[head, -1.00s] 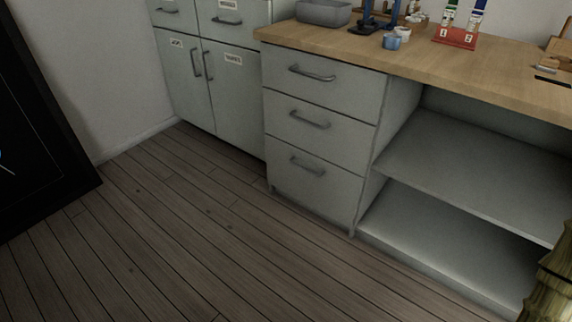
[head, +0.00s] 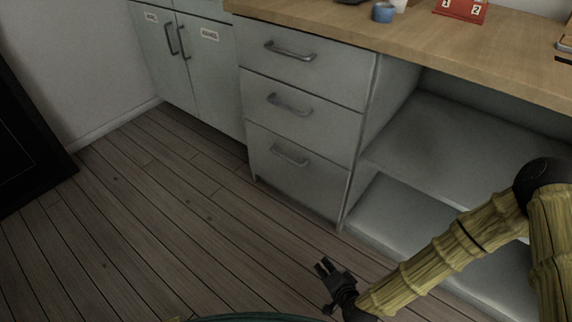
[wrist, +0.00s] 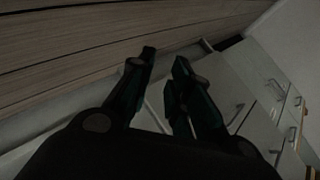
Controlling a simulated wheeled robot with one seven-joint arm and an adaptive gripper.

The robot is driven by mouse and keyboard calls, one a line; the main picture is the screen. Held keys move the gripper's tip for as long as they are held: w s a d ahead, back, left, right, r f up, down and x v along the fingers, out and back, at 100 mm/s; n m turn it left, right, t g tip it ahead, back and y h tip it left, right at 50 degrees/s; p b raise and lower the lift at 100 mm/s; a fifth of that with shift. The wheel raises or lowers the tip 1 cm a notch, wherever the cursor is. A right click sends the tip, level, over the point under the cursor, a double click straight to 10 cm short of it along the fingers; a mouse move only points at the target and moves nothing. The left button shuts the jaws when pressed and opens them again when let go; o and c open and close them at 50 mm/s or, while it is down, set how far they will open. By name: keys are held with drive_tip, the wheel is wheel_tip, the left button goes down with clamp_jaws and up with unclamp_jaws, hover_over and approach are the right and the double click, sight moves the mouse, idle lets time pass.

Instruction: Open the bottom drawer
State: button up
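The bottom drawer (head: 298,176) is the lowest of three grey drawers under the wooden worktop. It is closed, with a grey bar handle (head: 289,155) across its upper part. My gripper (head: 323,267) is low in front of the drawers, over the floor, apart from the handle. In the wrist view my gripper (wrist: 163,58) has its two dark fingers spread with a gap between them and nothing in it. The drawer fronts (wrist: 240,100) show tilted at the right of that view; I cannot tell for sure which one is the bottom drawer there.
Above are the middle drawer (head: 300,115) and top drawer (head: 310,70), both closed. Open shelves (head: 450,150) stand to the right, partly behind my arm. A cupboard (head: 215,75) stands to the left. The wooden floor (head: 160,220) in front is clear.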

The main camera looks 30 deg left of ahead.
drive_tip(key=w+a+r+m+t+y+b, duration=0.1)
drive_tip(key=w+a+r+m+t+y, duration=0.25)
drive_tip(key=a+r, duration=0.55)
drive_tip(key=w+a+r+m+t+y+b, duration=0.1)
drive_tip(key=w+a+r+m+t, duration=0.25)
drive_tip(key=w+a+r, duration=0.6)
drive_tip(key=w+a+f+b, duration=0.1)
drive_tip(key=w+a+b, duration=0.3)
drive_tip(key=a, duration=0.5)
drive_tip(key=shift+w+a+n+t+b, duration=0.15)
drive_tip(key=shift+w+n+t+b, duration=0.25)
drive_tip(key=shift+w, duration=0.5)
clamp_jaws()
